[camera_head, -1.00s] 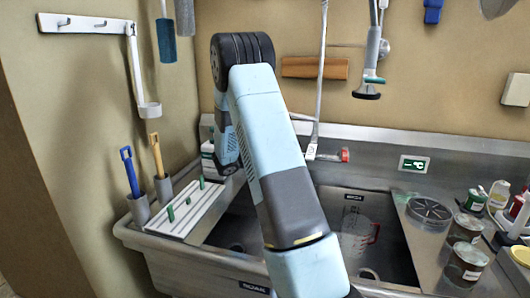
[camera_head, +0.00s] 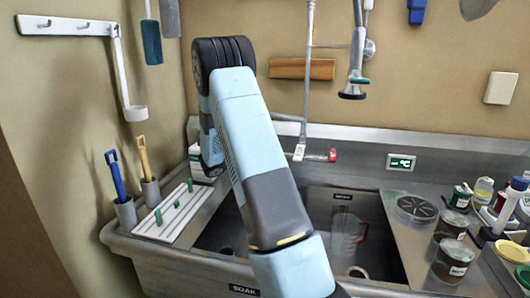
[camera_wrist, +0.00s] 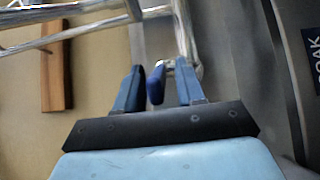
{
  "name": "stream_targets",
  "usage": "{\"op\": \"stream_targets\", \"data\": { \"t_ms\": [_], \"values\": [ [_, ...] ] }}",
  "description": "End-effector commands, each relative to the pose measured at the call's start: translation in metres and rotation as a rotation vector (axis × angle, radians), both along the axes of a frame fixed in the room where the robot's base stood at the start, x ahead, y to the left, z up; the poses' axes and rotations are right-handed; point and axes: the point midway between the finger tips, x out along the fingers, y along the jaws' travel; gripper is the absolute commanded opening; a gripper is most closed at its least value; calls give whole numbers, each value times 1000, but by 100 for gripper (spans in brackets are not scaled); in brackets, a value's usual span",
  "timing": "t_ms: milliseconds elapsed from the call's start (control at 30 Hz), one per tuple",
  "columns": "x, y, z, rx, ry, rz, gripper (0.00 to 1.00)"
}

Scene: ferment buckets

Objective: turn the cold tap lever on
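The blue cold tap lever (camera_wrist: 155,86) shows in the wrist view, at the end of the chrome tap pipework. It lies between the two fingers of my gripper (camera_wrist: 160,90), close to the left finger and clear of the right one. The fingers are apart, so my gripper is open. In the head view the cold lever and my fingers are hidden behind my arm. The red lever (camera_head: 332,156) of the chrome tap (camera_head: 299,152) sticks out to the right there.
The steel sink (camera_head: 375,212) below holds a clear jug (camera_head: 345,238). A spray hose (camera_head: 356,60) hangs above. A wooden block (camera_head: 302,69) is on the wall. A draining board (camera_head: 180,215) lies at left, and jars (camera_head: 452,262) stand on the right counter.

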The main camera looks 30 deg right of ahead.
Motion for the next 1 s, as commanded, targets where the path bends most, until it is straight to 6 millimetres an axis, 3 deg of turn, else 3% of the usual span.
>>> {"op": "stream_targets", "data": {
  "t_ms": [167, 700, 1000],
  "values": [
    [2, 19, 0, 0, 0, 3, 38],
    [8, 117, -2, 0, 1, 2, 38],
    [8, 136, -2, 0, 1, 0, 38]
  ]
}}
